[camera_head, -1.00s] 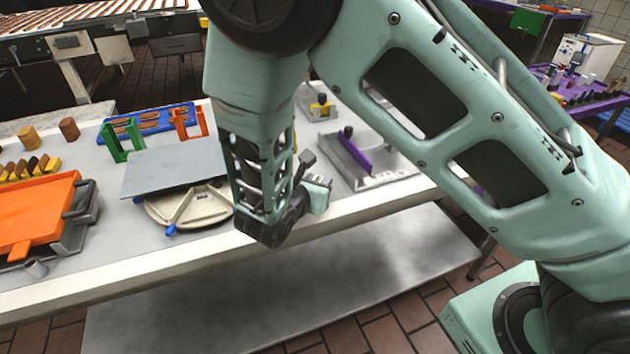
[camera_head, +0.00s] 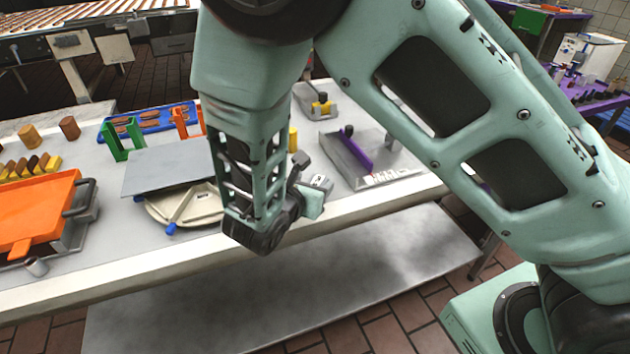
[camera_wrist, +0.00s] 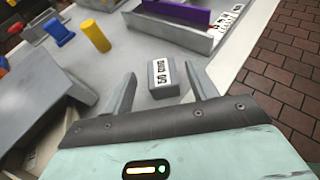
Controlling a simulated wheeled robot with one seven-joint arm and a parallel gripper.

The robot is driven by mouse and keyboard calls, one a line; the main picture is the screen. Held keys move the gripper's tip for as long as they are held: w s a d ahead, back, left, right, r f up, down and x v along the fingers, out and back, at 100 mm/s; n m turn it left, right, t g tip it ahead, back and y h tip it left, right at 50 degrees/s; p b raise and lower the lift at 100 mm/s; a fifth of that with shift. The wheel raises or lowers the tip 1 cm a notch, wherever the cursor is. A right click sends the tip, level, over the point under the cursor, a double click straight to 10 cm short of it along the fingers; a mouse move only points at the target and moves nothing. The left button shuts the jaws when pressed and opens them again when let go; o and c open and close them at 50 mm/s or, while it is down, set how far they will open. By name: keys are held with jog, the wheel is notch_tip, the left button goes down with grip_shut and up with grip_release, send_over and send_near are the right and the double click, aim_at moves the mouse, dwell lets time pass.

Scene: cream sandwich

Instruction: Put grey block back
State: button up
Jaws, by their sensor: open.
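The grey block (camera_wrist: 165,80) lies on the table in the wrist view, with a white label with dark marks on its top. My gripper (camera_wrist: 160,69) is open, with one finger to each side of the block. The block is between the fingers, with a gap to the left one; the right finger is close, and I cannot tell whether it touches. In the head view my wrist hangs low over the front table edge and hides most of the space around the block. The fingers are mostly hidden there.
A yellow cylinder (camera_wrist: 96,35) stands beyond the left finger. A grey tray with a purple bar (camera_head: 357,153) lies at the right. A grey plate (camera_head: 165,170) over a cream round dish (camera_head: 170,207) and an orange tray (camera_head: 35,205) are at the left. The table edge is close.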

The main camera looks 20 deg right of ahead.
jog(key=v, duration=0.9)
jog(key=s+d+r+m+g+y, duration=0.25)
jog(key=s+d+m+g, duration=0.25)
jog(key=s+m+g, duration=0.5)
jog(key=s+a+r+m+y, duration=0.3)
jog(key=s+r+m+y, duration=0.1)
jog(key=s+m+y, duration=0.3)
jog(key=shift+s+a+r+m+y, duration=0.2)
jog(key=shift+s+m+y, duration=0.15)
jog(key=shift+s+m, duration=0.75)
jog(key=shift+w, duration=0.1)
jog(key=shift+r, duration=0.25)
